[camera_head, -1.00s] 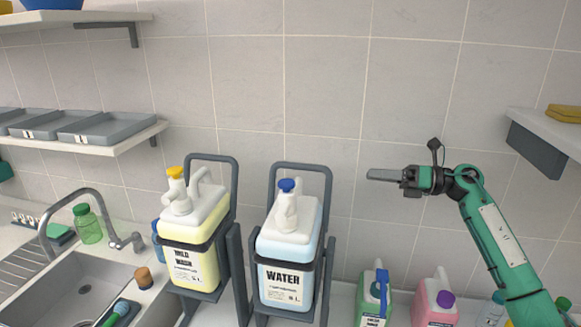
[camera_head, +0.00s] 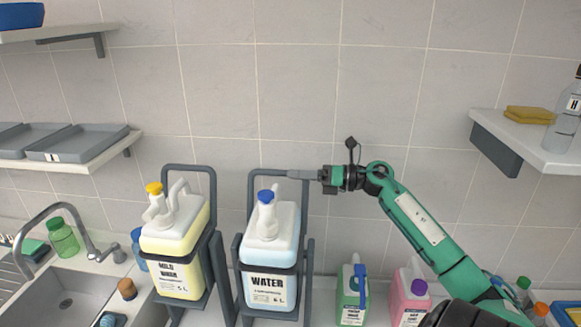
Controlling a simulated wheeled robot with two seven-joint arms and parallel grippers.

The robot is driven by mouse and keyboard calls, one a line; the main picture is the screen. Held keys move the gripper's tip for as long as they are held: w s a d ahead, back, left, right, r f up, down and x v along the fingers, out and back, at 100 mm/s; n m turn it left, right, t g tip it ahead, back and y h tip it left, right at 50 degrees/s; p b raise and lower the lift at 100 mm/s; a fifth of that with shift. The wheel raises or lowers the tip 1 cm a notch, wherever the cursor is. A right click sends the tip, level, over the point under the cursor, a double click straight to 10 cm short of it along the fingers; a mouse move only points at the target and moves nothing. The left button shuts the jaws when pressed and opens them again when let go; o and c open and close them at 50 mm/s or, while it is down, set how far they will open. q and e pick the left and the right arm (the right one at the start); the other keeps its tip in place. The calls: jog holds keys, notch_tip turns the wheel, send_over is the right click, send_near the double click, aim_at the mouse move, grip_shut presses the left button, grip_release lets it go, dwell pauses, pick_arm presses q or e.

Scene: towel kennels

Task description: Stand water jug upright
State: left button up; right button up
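The water jug (camera_head: 268,255) is a white, blue-tinted container with a blue cap and a WATER label. It sits in a dark grey stand (camera_head: 253,200) whose hoop rises behind it. Its top face shows, and I cannot tell how far it tilts. My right gripper (camera_head: 292,174) points left at the hoop's top right corner, above and right of the jug's cap. It overlaps the hoop in the picture; I cannot tell whether they touch. Its fingers show edge-on as one bar, so their opening is unclear. My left gripper is not in view.
A yellow mild wash jug (camera_head: 176,237) in a similar stand is just left. A green bottle (camera_head: 352,292) and a pink bottle (camera_head: 408,296) stand right of the jug, below my arm. A sink (camera_head: 62,300) lies left. A shelf (camera_head: 545,150) juts out at right.

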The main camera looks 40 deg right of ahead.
jog(key=shift+p+x, duration=0.35)
jog(key=shift+x, duration=0.85)
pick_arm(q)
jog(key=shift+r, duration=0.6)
pick_arm(e)
jog(key=shift+c, duration=0.5)
